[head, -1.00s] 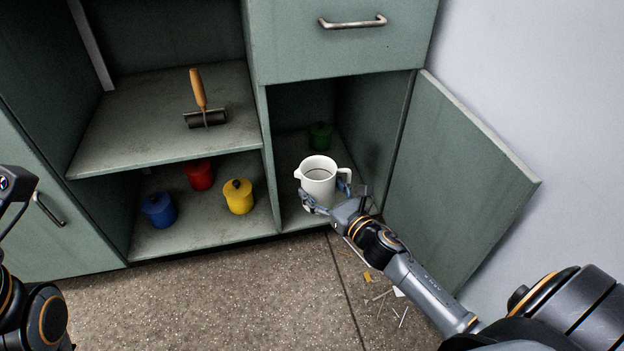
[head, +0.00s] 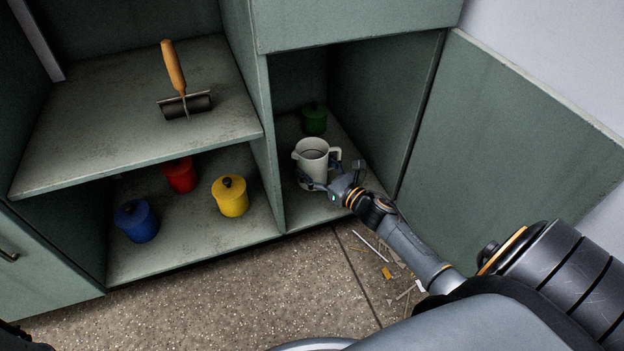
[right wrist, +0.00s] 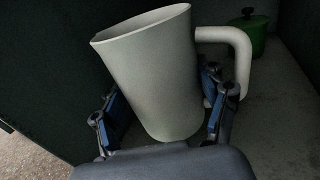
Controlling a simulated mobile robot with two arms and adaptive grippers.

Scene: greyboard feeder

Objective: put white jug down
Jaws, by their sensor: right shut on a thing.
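The white jug (head: 311,158) is inside the open right-hand cupboard compartment, in front of the green pot, with its handle to the right. My right gripper (head: 325,184) is shut on the jug's lower body. In the right wrist view the jug (right wrist: 155,75) stands between the two blue-padded fingers of my right gripper (right wrist: 160,108), its handle beyond the right finger. The jug's base is hidden by the gripper, so I cannot tell whether it touches the compartment floor (head: 305,212). My left gripper does not show.
A green lidded pot (head: 314,119) stands behind the jug. A divider is at its left and an open door (head: 510,160) at its right. Blue (head: 136,221), red (head: 180,175) and yellow (head: 230,196) pots stand in the left compartment. A roller (head: 185,104) lies on the shelf above.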

